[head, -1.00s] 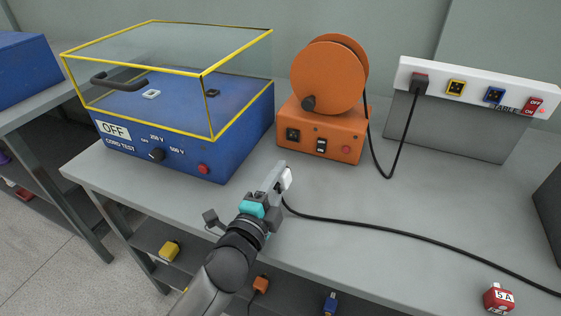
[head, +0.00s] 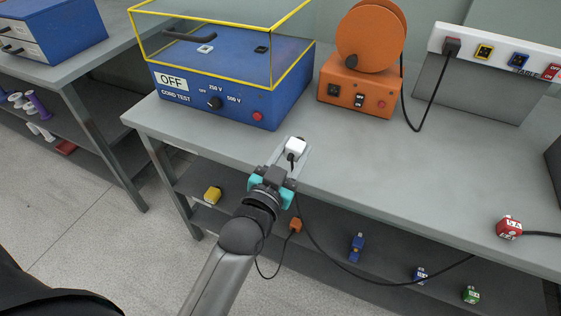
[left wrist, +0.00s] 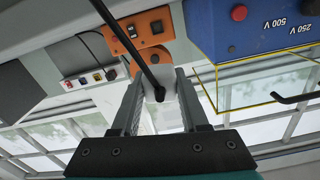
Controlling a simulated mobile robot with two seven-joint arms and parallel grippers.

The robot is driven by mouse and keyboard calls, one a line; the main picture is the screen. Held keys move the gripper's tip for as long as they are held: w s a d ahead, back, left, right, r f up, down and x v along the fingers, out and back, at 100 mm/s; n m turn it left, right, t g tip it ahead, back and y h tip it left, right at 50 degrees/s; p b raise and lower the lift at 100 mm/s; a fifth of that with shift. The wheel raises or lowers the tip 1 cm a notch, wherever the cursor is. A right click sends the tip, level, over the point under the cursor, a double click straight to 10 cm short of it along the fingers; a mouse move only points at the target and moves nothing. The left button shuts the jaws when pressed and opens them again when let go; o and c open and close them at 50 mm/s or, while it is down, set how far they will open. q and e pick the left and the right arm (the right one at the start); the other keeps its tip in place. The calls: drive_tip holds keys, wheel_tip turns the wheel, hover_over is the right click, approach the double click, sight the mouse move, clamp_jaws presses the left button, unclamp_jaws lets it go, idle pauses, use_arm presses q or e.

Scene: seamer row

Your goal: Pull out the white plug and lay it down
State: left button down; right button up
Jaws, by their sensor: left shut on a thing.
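The white plug (head: 295,146) is held between the fingertips of my left gripper (head: 287,160), near the front edge of the bench. In the left wrist view the white plug (left wrist: 163,108) sits between the two fingers (left wrist: 158,105). A black cord (head: 322,247) runs from the plug and hangs below the bench edge. The plug is apart from any socket. My right gripper is not in view.
Behind stand a blue cord tester (head: 228,92) with a clear yellow-edged cover and an orange reel unit (head: 345,92). A white socket strip (head: 500,47) is at the back right. A red plug (head: 508,227) lies at the front right. The bench middle (head: 400,165) is clear.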

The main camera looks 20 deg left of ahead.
sight(305, 144)
use_arm(q)
drive_tip(key=shift+n, duration=0.9)
drive_tip(key=w, duration=0.4)
drive_tip(key=w+r+p, duration=0.1)
drive_tip(key=w, duration=0.1)
drive_tip(key=shift+d, duration=0.15)
drive_tip(key=shift+w, duration=0.15)
drive_tip(key=shift+f+b, duration=0.45)
wheel_tip(305, 144, down, 2)
drive_tip(key=shift+b, duration=1.1)
drive_tip(key=shift+f+b, duration=0.85)
drive_tip(key=shift+b, duration=0.15)
wheel_tip(305, 144, down, 2)
drive_tip(key=shift+f+b, duration=0.1)
drive_tip(key=shift+b, duration=1.15)
drive_tip(key=shift+f, duration=0.1)
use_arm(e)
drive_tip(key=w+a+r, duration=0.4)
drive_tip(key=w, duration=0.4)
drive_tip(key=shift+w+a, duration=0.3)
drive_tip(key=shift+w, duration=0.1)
